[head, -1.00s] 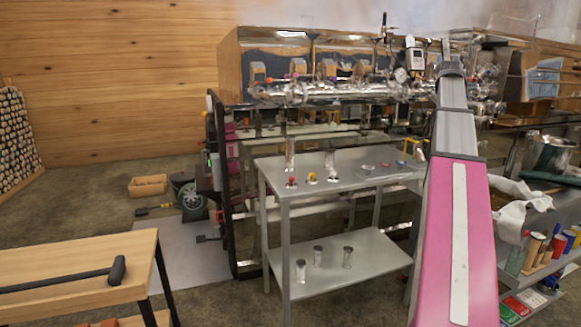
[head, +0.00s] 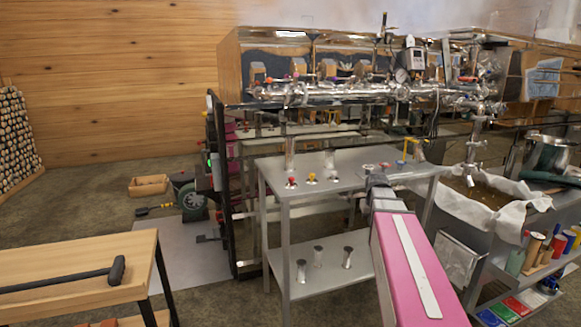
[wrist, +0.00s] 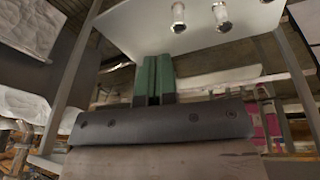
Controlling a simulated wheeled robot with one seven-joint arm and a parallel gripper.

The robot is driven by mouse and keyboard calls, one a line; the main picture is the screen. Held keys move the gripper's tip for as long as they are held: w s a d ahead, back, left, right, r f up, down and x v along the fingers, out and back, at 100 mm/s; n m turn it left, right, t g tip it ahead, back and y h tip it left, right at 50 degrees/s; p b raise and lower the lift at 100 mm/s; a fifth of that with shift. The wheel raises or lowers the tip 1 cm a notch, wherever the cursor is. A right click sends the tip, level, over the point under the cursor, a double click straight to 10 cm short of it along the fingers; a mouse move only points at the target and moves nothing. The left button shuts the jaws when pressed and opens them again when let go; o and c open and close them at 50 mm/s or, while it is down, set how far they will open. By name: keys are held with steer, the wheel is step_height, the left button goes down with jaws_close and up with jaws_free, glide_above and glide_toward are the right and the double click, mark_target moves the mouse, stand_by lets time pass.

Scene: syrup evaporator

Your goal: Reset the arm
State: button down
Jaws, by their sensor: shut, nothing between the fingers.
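My arm, with its pink link, rises from the bottom right of the head view to the right end of the grey metal table (head: 345,168). The gripper itself cannot be made out in the head view. In the wrist view my gripper (wrist: 153,75) shows two green fingers pressed together with nothing between them. A pale shelf (wrist: 190,45) with metal cups lies beyond the fingertips.
The steel evaporator (head: 350,85) with pipes and valves stands behind the table. Small cups stand on the table's lower shelf (head: 375,255). A cloth-lined tray (head: 520,215) is at right. A wooden bench (head: 70,275) with a mallet (head: 117,270) is at left.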

steer(key=s+a+f+g, duration=0.2)
steer(key=s+a+f, duration=1)
steer(key=s+f, duration=0.4)
steer(key=shift+s+a+f+m+g+y, duration=0.15)
steer(key=shift+s+a+m+g+y, duration=0.2)
steer(key=shift+s, duration=0.3)
